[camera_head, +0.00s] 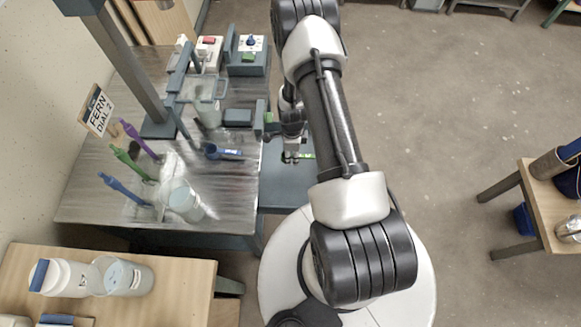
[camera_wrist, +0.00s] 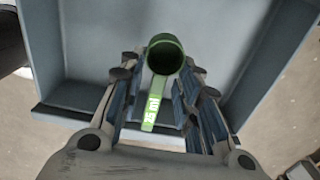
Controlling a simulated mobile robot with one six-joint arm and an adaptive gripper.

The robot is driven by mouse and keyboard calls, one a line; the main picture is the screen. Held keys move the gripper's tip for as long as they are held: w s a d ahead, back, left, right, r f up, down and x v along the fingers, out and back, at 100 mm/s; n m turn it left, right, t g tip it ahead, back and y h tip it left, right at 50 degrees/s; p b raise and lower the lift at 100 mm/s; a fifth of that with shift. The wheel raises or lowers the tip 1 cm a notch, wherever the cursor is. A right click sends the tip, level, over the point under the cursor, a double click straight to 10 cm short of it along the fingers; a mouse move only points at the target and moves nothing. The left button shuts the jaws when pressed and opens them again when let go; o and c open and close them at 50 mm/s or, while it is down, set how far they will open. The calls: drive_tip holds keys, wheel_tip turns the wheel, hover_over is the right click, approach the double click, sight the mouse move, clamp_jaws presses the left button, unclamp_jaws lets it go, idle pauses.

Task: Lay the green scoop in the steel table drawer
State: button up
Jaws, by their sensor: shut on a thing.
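The green scoop (camera_wrist: 152,108) shows in the wrist view, with its round cup (camera_wrist: 165,52) open toward the camera and a pale label on its handle. My gripper (camera_wrist: 158,82) is shut on the scoop, with its fingers on either side of the handle. The grey-blue drawer (camera_wrist: 272,62) lies below the scoop in the wrist view. The height between scoop and drawer floor is hard to tell.
The steel table (camera_head: 90,200) holds a blue scoop (camera_head: 225,153), a clear pitcher (camera_head: 208,105), a white container (camera_head: 185,202) and upright coloured handles (camera_head: 132,163). A wooden table (camera_head: 190,280) stands at lower left, another (camera_head: 545,205) at right. Floor between is clear.

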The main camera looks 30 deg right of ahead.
sight(292, 170)
wheel_tip(292, 170, down, 9)
drive_tip(key=shift+b, duration=1.1)
drive_tip(key=shift+f, duration=0.15)
drive_tip(key=o, duration=1.1)
